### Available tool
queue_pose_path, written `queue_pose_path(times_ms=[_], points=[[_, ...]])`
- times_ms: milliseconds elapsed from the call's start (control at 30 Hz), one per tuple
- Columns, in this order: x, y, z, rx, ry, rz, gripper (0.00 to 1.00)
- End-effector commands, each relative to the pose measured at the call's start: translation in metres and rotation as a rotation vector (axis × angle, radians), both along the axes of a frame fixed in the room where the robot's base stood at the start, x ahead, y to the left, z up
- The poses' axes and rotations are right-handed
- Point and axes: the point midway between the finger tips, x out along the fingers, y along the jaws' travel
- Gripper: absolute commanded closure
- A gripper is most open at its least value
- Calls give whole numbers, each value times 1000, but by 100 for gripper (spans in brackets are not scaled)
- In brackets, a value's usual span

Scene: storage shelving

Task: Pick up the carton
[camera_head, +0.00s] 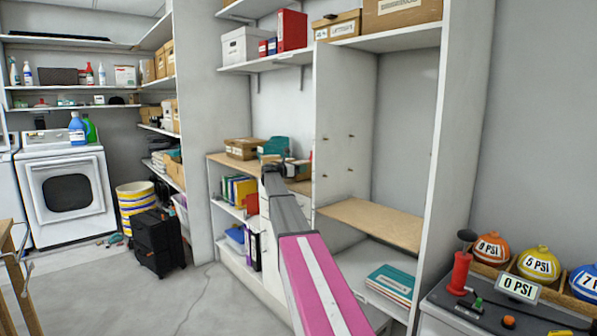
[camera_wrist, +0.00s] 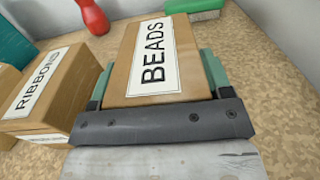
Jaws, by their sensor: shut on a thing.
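A brown carton (camera_wrist: 154,50) with a white label reading BEADS lies between the green fingers of my gripper (camera_wrist: 158,78) in the wrist view. The fingers are shut on its two sides. The cork-coloured shelf board (camera_wrist: 270,110) is below and around it; I cannot tell whether the carton touches the board. In the head view my gripper (camera_head: 287,168) is at the end of my outstretched arm, over the wooden shelf board, and the carton is small and mostly hidden by the arm there.
A red bottle-like object (camera_wrist: 93,17) and a green item (camera_wrist: 194,5) are behind. In the head view, a brown box (camera_head: 242,148) sits left on the shelf, and a tall divider panel (camera_head: 342,130) rises to the right.

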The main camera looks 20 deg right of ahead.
Motion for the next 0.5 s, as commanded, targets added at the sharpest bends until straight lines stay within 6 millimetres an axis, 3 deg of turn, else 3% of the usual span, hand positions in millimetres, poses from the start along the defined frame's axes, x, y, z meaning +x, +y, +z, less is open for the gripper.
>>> queue_pose_path(times_ms=[200, 500], points=[[0, 0, 35, 0, -3, 0, 54], [26, 63, 73, -1, -1, 2, 54]])
